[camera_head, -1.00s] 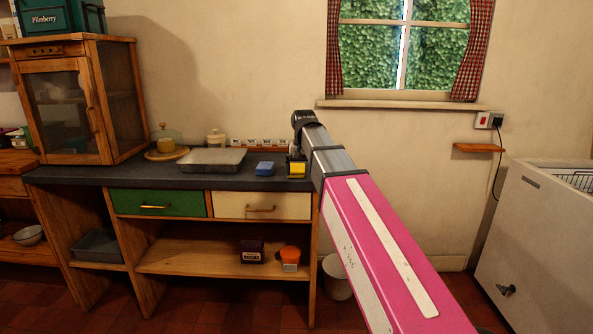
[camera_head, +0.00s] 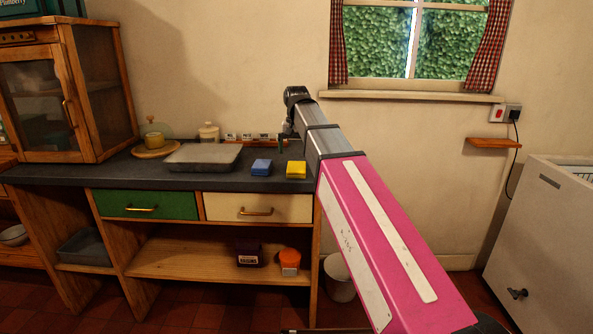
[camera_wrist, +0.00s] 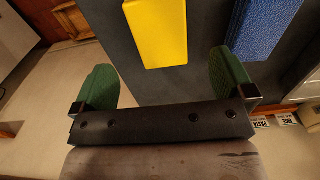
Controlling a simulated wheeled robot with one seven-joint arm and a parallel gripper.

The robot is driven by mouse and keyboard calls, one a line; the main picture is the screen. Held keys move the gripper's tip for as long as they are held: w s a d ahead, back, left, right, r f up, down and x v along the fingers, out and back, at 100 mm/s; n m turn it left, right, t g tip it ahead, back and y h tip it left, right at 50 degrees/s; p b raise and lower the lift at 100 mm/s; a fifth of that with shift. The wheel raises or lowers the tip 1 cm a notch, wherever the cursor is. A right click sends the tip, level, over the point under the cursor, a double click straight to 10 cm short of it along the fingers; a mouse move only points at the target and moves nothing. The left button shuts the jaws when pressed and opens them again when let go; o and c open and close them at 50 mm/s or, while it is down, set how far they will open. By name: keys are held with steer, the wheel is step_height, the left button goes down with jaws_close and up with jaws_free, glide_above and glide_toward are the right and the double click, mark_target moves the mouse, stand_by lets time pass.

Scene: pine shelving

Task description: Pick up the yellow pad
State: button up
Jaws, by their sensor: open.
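The yellow pad (camera_head: 296,170) lies on the dark countertop near its right end. In the wrist view the yellow pad (camera_wrist: 156,32) lies ahead of my gripper (camera_wrist: 160,84), between the lines of its two green fingers and apart from both. My gripper is open and empty. In the head view my gripper (camera_head: 284,140) is mostly hidden behind the end of my arm, just behind the pad. A blue pad (camera_head: 261,167) lies left of the yellow one; it also shows in the wrist view (camera_wrist: 262,28), beyond one finger.
A grey tray (camera_head: 202,157) sits left of the pads. A row of small labelled tiles (camera_head: 248,137) runs along the wall. The counter (camera_head: 225,184) is bare in front of the pads.

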mark_target(296, 166)
steer(key=shift+w+f, duration=0.2)
steer(key=shift+f, duration=1.7)
steer(key=shift+w+f, duration=0.15)
steer(key=shift+f, duration=1.75)
steer(key=c, duration=1.1)
steer(key=shift+o, duration=0.2)
steer(key=shift+r, duration=0.1)
steer(key=shift+r, duration=0.4)
steer(key=r, duration=0.3)
steer(key=shift+s+a+r, duration=0.1)
steer(key=shift+s+r, duration=0.1)
steer(key=shift+r, duration=0.05)
steer(key=s+a+r, duration=0.5)
steer(key=s+r, duration=0.1)
steer(key=s, duration=0.3)
steer(key=shift+s+a+r, duration=0.25)
steer(key=shift+s+a, duration=0.1)
